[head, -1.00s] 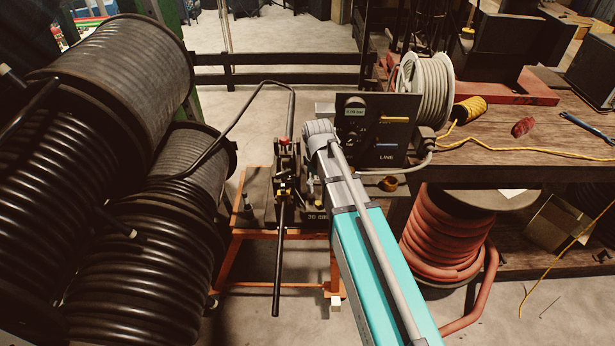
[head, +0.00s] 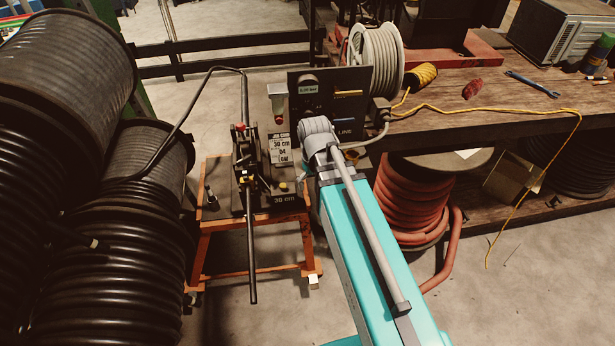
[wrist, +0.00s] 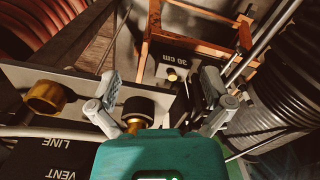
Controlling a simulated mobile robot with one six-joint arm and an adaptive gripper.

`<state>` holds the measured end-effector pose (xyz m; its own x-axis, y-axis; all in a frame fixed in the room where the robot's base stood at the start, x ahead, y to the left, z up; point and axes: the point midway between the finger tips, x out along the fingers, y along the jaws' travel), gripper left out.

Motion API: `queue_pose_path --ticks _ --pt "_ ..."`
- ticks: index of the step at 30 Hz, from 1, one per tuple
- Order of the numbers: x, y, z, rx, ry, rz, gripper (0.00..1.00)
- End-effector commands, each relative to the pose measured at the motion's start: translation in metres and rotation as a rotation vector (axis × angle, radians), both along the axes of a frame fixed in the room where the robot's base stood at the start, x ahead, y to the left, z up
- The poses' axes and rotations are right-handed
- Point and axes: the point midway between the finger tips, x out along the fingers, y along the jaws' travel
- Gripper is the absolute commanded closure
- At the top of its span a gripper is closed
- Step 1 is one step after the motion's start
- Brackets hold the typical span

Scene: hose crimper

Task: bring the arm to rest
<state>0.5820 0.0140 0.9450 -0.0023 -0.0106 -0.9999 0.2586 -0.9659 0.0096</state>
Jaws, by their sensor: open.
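My arm (head: 365,230), teal and grey, reaches from the bottom of the head view to the front of a black panel (head: 358,85) marked LINE. No object is visibly held. The crimper (head: 248,165), with a long black handle hanging down, stands left of my wrist on an orange-framed stand (head: 203,255).
Large black hose reels (head: 100,255) fill the left. A wooden bench (head: 470,125) on the right carries a grey hose reel (head: 376,58), yellow cord and a wrench (head: 531,84). A red hose coil (head: 410,205) sits below it. Floor is open at lower right.

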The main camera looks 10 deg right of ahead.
Motion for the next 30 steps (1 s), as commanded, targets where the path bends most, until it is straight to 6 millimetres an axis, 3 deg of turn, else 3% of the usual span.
queue_pose_path --ticks 14,24,30 --pt "-0.003 0.0 0.0 0.001 0.0 -0.017 0.0" --pt "-0.039 -0.012 0.0 0.007 -0.002 -0.21 0.0" --pt "-0.045 -0.015 0.0 0.009 -0.003 -0.265 0.0"
